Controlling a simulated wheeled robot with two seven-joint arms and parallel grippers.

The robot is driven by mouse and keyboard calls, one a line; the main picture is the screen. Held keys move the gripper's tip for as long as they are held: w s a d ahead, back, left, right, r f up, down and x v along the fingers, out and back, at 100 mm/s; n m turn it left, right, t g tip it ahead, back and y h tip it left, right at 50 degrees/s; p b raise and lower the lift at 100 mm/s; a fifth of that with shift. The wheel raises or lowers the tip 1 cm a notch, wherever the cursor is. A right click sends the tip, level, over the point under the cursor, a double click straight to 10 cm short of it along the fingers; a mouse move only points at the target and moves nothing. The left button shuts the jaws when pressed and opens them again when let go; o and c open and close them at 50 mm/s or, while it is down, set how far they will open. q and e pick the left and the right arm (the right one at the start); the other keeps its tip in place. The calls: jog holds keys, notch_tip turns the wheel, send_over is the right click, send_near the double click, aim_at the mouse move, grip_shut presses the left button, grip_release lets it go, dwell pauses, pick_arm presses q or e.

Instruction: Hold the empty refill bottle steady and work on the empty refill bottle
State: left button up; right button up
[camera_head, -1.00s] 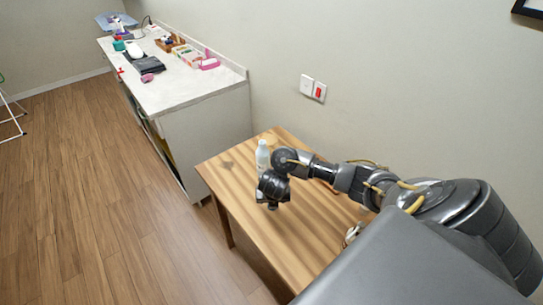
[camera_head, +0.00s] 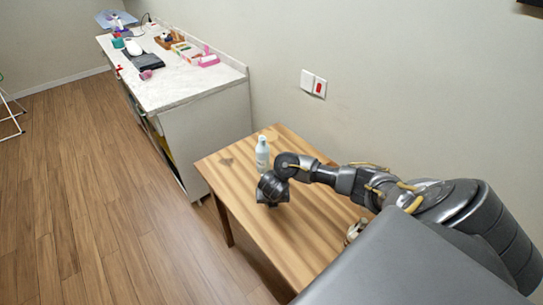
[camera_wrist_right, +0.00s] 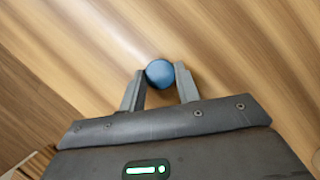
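A pale bottle (camera_head: 262,154) stands upright near the back edge of the wooden table, just behind my right gripper (camera_head: 272,188). Whether it is empty cannot be seen. In the right wrist view, my right gripper (camera_wrist_right: 160,76) has its fingertips on both sides of a round blue thing (camera_wrist_right: 160,73) and appears shut on it. Only the top of this thing shows, against the wood grain, so I cannot tell whether it is a bottle's cap. In the head view the gripper's own body hides it. My left gripper is not in view.
The wooden table (camera_head: 290,230) has free room around the gripper. A white counter (camera_head: 185,85) with several small items stands at the far left. The wall behind the table carries a switch plate (camera_head: 313,84). The wooden floor (camera_head: 100,200) at left is clear.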

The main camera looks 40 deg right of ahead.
jog(key=shift+c, duration=1.4)
jog(key=shift+r, duration=0.1)
jog(key=shift+r+p, duration=0.35)
jog(key=shift+r, duration=0.3)
jog(key=s+a+r+p, duration=0.6)
jog(key=a+r+p, duration=0.3)
jog(key=a+r, duration=0.2)
jog(key=shift+a+r, duration=0.25)
jog(key=shift+a, duration=0.55)
